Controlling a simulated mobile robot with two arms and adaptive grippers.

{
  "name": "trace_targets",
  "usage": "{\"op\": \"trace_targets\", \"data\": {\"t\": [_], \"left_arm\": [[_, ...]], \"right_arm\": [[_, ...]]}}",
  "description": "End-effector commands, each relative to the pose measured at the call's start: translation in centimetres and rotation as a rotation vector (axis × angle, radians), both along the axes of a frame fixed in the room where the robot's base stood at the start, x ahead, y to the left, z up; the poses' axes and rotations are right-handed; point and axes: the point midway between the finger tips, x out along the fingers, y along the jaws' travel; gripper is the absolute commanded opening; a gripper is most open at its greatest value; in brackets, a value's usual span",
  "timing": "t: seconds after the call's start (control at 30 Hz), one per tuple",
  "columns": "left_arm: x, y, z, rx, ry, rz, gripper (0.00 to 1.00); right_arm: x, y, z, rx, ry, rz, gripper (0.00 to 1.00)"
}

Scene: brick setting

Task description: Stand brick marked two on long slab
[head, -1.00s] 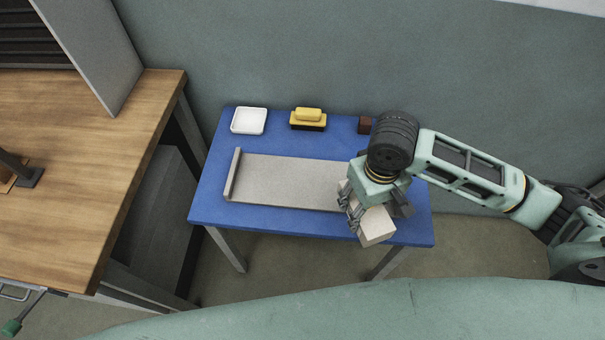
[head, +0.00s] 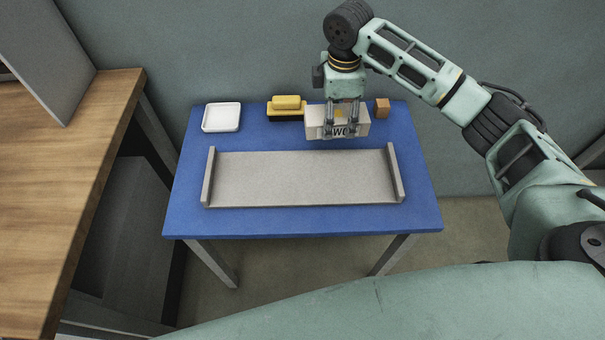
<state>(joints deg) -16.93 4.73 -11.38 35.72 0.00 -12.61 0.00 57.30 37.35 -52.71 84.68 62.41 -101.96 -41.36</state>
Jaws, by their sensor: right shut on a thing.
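My right gripper (head: 341,132) is shut on a pale brick (head: 315,122) at the back of the blue table. The brick's front face carries dark lettering, partly covered by the fingers; "WO" can be read. The brick is level, with its long side across the picture. I cannot tell whether it touches the table. The long grey slab (head: 300,180) lies in front of it, with a raised lip at its left and right ends. Its top is bare. My left gripper is not in view.
A white square dish (head: 221,117) and a yellow-topped brush or sponge (head: 286,103) stand at the back left of the blue table (head: 420,215). A small brown block (head: 382,107) stands right of the held brick. A wooden bench (head: 70,160) is at left.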

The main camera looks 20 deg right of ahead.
Motion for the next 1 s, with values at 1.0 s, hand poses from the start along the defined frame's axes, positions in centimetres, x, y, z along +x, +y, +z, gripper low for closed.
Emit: {"op": "trace_targets", "data": {"t": [1.0], "left_arm": [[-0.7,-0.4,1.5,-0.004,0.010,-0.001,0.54]], "right_arm": [[-4.5,9.9,-10.4,0.000,0.000,0.001,0.14]]}}
